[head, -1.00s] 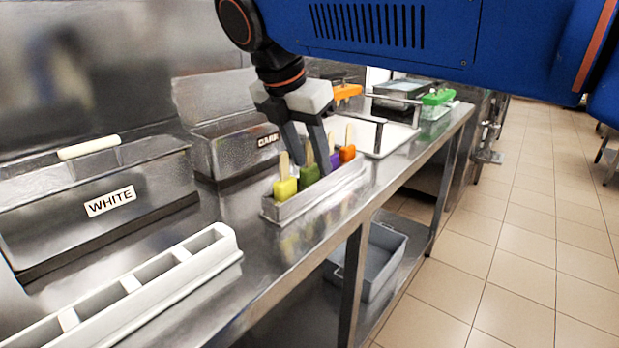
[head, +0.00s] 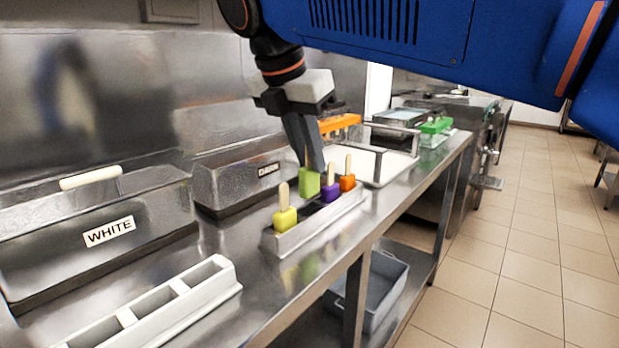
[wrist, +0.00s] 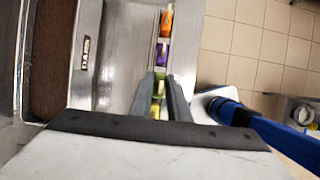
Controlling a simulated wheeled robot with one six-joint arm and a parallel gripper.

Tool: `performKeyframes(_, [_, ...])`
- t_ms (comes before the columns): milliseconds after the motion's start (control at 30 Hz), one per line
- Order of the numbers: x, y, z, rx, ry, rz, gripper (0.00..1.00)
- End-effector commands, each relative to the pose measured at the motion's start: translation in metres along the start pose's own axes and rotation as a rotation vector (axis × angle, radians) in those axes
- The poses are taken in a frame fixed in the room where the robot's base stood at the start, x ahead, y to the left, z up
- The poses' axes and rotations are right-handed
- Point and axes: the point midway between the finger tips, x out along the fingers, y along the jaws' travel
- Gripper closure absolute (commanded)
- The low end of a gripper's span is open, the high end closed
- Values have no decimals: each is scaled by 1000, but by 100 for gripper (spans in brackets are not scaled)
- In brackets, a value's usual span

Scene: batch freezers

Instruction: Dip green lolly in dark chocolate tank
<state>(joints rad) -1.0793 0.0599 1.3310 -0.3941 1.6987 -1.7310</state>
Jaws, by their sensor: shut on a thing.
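The green lolly (head: 309,184) is held by its stick in my gripper (head: 312,164), which is shut on it. It hangs just above the metal lolly tray (head: 318,224), between the yellow lolly (head: 285,219) and the purple lolly (head: 330,191). The dark chocolate tank (head: 222,190), labelled DARK, stands behind and to the left of the tray. In the wrist view, brown chocolate (wrist: 50,55) shows in the open tank at the left.
The orange lolly (head: 347,182) stands at the tray's far end. The white tank (head: 95,232) is at the left, with a pale slotted holder (head: 165,306) in front. An orange-topped rack (head: 340,123) is behind my gripper. Bare counter lies between tray and tanks.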

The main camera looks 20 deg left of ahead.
Motion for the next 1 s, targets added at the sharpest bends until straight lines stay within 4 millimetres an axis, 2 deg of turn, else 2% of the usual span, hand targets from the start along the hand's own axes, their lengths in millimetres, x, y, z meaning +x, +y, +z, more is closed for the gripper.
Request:
performKeyframes(100, [-18, 0, 8, 1, 0, 1, 100])
performKeyframes(300, [-37, 0, 15, 0, 0, 1, 100])
performKeyframes(1000, [-71, 0, 29, 0, 0, 0, 100])
